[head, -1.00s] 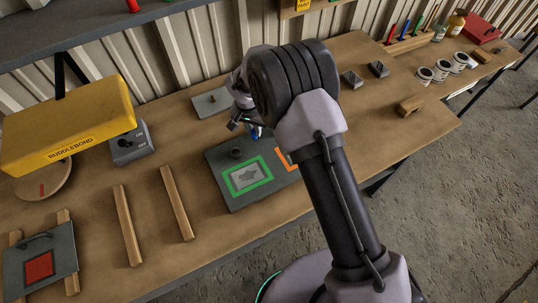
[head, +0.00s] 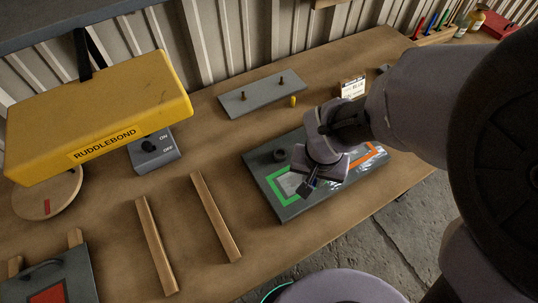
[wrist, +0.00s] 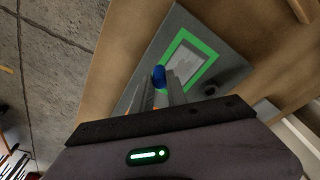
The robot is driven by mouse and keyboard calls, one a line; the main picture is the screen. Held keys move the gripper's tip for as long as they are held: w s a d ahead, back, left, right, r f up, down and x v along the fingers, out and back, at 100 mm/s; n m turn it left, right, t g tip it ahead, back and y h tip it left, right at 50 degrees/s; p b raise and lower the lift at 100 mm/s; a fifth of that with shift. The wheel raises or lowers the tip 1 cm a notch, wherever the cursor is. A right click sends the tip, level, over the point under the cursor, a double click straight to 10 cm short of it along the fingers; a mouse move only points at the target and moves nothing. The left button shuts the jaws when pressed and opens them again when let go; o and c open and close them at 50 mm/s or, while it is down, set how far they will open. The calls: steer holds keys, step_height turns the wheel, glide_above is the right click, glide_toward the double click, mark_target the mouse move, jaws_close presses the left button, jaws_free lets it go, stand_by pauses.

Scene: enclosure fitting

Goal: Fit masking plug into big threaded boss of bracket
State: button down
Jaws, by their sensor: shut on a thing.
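A blue plug (wrist: 159,76) is held between the fingertips of my gripper (wrist: 167,86), which is shut on it. In the head view my gripper (head: 308,188) is above the dark grey bracket plate (head: 296,210), near its front edge and over the green outline. A dark round boss (head: 281,155) stands on the plate's back left part, apart from the plug. It also shows in the wrist view (wrist: 210,90), right of the fingers. Part of the plate is hidden behind my gripper and arm.
A grey plate (head: 250,100) with two upright pegs lies behind the bracket, with a small yellow plug (head: 293,101) beside it. A small card (head: 353,87) stands at the back. Wooden strips (head: 215,215) and a switch box (head: 153,150) are left.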

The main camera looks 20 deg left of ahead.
steer(key=shift+s+f, duration=0.2)
steer(key=shift+s, duration=0.15)
steer(key=w+a, duration=0.3)
steer(key=w+a+b, duration=0.1)
steer(key=w+a, duration=0.2)
steer(key=a, duration=0.1)
steer(key=w+a+f, duration=0.1)
steer(key=w+a, duration=0.2)
steer(key=w, duration=0.1)
steer(key=shift+w+a+f+b, duration=0.1)
steer(key=shift+a+b, duration=0.2)
steer(key=shift+b, duration=0.1)
steer(key=f, duration=0.1)
steer(key=f+b, duration=0.2)
steer(key=f, duration=0.1)
steer(key=shift+w+a, duration=0.15)
steer(key=shift+a, duration=0.1)
steer(key=shift+r, duration=0.25)
steer(key=shift+f, duration=0.1)
steer(key=c, duration=1.8)
jaws_free()
steer(key=shift+f, duration=0.15)
steer(key=o, duration=0.4)
steer(key=shift+o, duration=0.4)
